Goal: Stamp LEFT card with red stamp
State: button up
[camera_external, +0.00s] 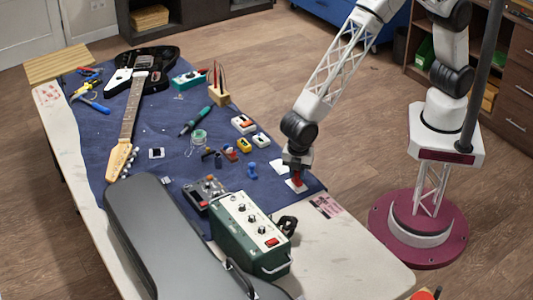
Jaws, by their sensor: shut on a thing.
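My gripper (297,169) points down at the right edge of the blue mat and is shut on the red stamp (297,178). The stamp is right over a white card (290,186), hiding part of it. I cannot tell whether the stamp touches the card. Another white card (278,167) lies up and to the left of it, beside my gripper. No mark can be made out on either card at this size.
A blue stamp-like piece (252,169) stands left of the cards. A green amplifier box (250,232) and a dark guitar case (165,240) fill the front. A guitar (132,105) lies at the left on the blue mat (170,170).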

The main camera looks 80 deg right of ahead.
jog(key=shift+f, duration=0.4)
dwell(0.9)
jog(key=shift+r, duration=0.1)
jog(key=shift+r, duration=3.45)
jog(key=shift+w, duration=0.1)
